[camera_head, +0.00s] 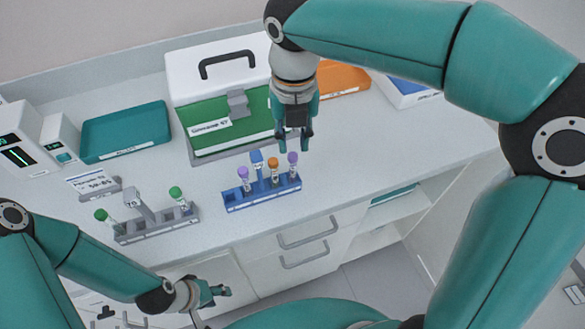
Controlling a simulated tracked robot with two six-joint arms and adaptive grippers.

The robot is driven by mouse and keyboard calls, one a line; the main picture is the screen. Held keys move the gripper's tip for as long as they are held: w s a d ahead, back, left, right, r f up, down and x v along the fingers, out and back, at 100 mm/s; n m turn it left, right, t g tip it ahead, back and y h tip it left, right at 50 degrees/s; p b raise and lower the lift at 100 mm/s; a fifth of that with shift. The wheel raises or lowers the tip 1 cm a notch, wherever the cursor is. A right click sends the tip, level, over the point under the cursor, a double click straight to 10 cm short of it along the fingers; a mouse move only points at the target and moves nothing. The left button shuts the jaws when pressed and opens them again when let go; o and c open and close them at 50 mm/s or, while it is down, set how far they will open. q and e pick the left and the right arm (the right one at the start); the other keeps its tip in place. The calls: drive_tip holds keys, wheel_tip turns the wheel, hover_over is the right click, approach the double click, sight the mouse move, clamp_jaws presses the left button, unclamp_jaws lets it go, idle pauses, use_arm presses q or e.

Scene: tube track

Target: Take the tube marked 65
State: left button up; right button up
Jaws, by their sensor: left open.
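A blue rack (261,194) near the counter's front edge holds an orange-capped tube (274,172), a purple-capped tube (245,179) at its left and another purple-capped tube (292,168) at its right. A grey rack (157,224) to the left holds two green-capped tubes, one at its left end (106,219) and one at its right (179,199). The tube markings are too small to read surely, so I cannot tell which is 65. My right gripper (296,147) is open, above and behind the blue rack's right end. My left gripper (220,291) is open, low in front of the counter.
A white case (216,68) with a green front panel stands behind the blue rack. A teal tray (125,131), a small sign (93,182) and white devices (24,143) are at left. An orange tray (344,79) is behind my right gripper.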

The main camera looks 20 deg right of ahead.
sight(293, 155)
drive_tip(key=shift+w+f, duration=0.15)
drive_tip(key=shift+f, duration=2.85)
drive_tip(key=c, duration=0.5)
